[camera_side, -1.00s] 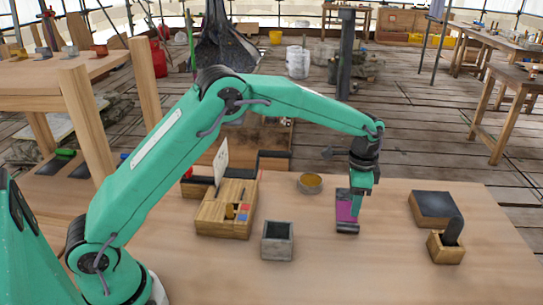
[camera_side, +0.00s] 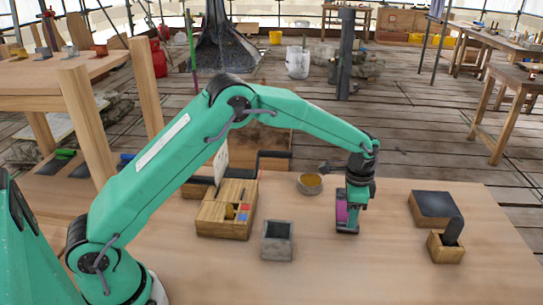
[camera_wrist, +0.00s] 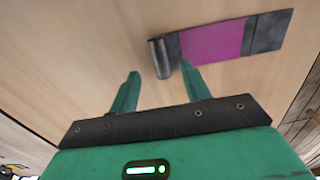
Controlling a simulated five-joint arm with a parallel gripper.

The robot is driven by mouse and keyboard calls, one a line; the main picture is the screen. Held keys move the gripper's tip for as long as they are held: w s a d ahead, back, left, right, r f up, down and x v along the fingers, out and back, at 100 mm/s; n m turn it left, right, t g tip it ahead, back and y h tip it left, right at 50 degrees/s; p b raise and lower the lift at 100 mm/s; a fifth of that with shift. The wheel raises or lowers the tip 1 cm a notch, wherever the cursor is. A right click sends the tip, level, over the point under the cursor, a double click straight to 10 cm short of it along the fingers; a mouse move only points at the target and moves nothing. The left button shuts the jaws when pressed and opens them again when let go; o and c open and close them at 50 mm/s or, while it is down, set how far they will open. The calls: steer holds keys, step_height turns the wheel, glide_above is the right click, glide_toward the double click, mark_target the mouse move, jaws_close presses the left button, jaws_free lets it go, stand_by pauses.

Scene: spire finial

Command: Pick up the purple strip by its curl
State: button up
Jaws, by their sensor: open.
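The purple strip (camera_side: 341,214) lies on the table, with dark grey ends. In the wrist view the purple strip (camera_wrist: 212,42) runs off to the upper right, and its dark curl (camera_wrist: 160,57) is a rolled end at the left. My gripper (camera_wrist: 160,69) is open and empty, with one green finger to the left of the curl and the other to its right in that picture. In the side view my gripper (camera_side: 356,207) is low over the strip and hides part of it. I cannot tell whether the fingers touch the curl.
A round tin (camera_side: 310,184) stands behind and left of the strip. A grey open box (camera_side: 277,242) and a wooden organiser (camera_side: 222,222) are to the left. A dark-topped block (camera_side: 434,207) and a small wooden box (camera_side: 445,248) are to the right. The front table is clear.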

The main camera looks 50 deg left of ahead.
steer(key=shift+f, duration=1.7)
jaws_close()
steer(key=shift+r, duration=0.2)
steer(key=shift+r, duration=0.5)
steer(key=r, duration=0.3)
steer(key=shift+s+d+r, duration=0.15)
steer(key=shift+s+d, duration=0.05)
steer(key=s+d+r, duration=0.6)
steer(key=s+d, duration=0.1)
steer(key=d, duration=0.1)
steer(key=shift+s+r, duration=0.2)
steer(key=shift+s, duration=0.2)
